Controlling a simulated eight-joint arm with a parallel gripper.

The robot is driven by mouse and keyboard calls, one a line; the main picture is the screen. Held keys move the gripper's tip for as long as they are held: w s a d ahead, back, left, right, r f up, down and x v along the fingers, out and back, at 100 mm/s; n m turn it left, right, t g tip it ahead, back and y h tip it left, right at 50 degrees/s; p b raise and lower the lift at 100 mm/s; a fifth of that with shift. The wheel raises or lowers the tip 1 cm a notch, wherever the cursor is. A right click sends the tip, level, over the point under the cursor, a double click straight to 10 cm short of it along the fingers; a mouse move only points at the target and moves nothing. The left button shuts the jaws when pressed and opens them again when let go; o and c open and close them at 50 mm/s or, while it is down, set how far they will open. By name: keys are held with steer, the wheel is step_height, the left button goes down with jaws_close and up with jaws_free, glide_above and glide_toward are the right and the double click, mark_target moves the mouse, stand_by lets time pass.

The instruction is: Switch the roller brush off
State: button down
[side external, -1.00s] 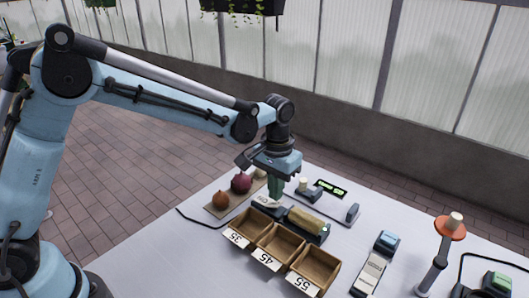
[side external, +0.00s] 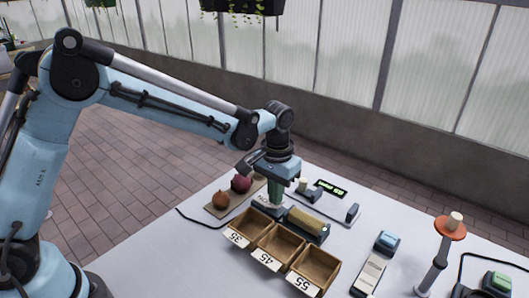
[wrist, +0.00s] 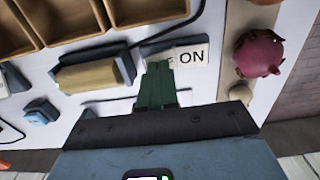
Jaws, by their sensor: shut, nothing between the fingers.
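The roller brush (side external: 306,222) is a tan roller in a dark grey housing behind the wooden bins; it also shows in the wrist view (wrist: 88,75). Beside it on its left is a dark switch box (side external: 267,209) with a white label reading "ON" (wrist: 194,56). My gripper (side external: 275,203) points down over this box with its green fingers shut and empty. In the wrist view the fingertips (wrist: 158,67) lie at the label's left edge and hide part of the box. I cannot tell whether they touch it.
Three wooden bins (side external: 276,247) marked 35, 45 and 55 stand in front. A device with a green display (side external: 331,187) is behind. An orange-topped stand (side external: 450,228) rises at the right.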

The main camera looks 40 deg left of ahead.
steer(key=shift+f, duration=0.4)
steer(key=shift+r, duration=3.55)
steer(key=s+a+r+t, duration=0.2)
steer(key=s+a, duration=0.3)
steer(key=s, duration=0.3)
steer(key=s+a+r+t, duration=0.2)
steer(key=s+a+t, duration=0.3)
steer(key=s, duration=0.3)
steer(key=shift+a, duration=0.35)
steer(key=shift+r, duration=0.1)
